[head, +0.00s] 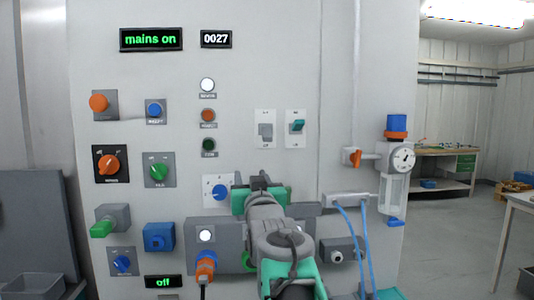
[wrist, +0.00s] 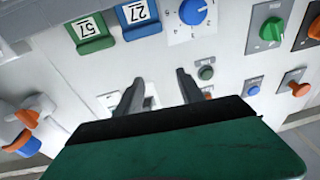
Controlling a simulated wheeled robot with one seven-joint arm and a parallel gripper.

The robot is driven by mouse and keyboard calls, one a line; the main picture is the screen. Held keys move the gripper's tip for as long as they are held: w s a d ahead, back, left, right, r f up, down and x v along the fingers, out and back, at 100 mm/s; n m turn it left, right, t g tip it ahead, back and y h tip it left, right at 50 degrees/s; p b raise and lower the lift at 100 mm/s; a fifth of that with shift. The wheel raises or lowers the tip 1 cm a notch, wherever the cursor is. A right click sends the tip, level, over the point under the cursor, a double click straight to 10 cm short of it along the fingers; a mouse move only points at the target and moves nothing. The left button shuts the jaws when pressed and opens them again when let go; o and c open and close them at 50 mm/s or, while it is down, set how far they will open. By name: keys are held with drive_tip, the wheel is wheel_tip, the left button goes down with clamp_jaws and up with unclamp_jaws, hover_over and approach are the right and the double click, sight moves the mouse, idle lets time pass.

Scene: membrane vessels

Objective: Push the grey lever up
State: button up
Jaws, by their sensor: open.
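The grey lever (head: 265,131) sits on a white plate in the upper middle of the panel. Its exact tilt is too small to tell. A teal lever (head: 297,126) is on a like plate just to its right. My gripper (head: 260,180) is below the grey lever in the head view, its fingers pointing at the panel. In the wrist view the two dark fingers (wrist: 160,90) are spread apart with nothing between them. There the grey lever cannot be made out; the fingers and green gripper body cover much of that area.
A blue dial knob (head: 220,192) is left of my gripper. Indicator lamps (head: 208,115) stand left of the levers. The panel above the levers is bare.

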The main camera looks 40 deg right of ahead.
sight(268, 139)
drive_tip(key=s+d+r+m+t+h, duration=0.1)
drive_tip(key=s+d+r+h, duration=0.25)
drive_tip(key=r, duration=0.25)
drive_tip(key=shift+y, duration=0.25)
drive_tip(key=p+x, duration=0.1)
drive_tip(key=x, duration=0.4)
drive_tip(key=p+x, duration=0.1)
drive_tip(key=x, duration=0.2)
drive_tip(key=shift+s+a+r+p, duration=0.1)
drive_tip(key=shift+a+r+p, duration=0.05)
drive_tip(key=shift+r+p, duration=0.15)
clamp_jaws()
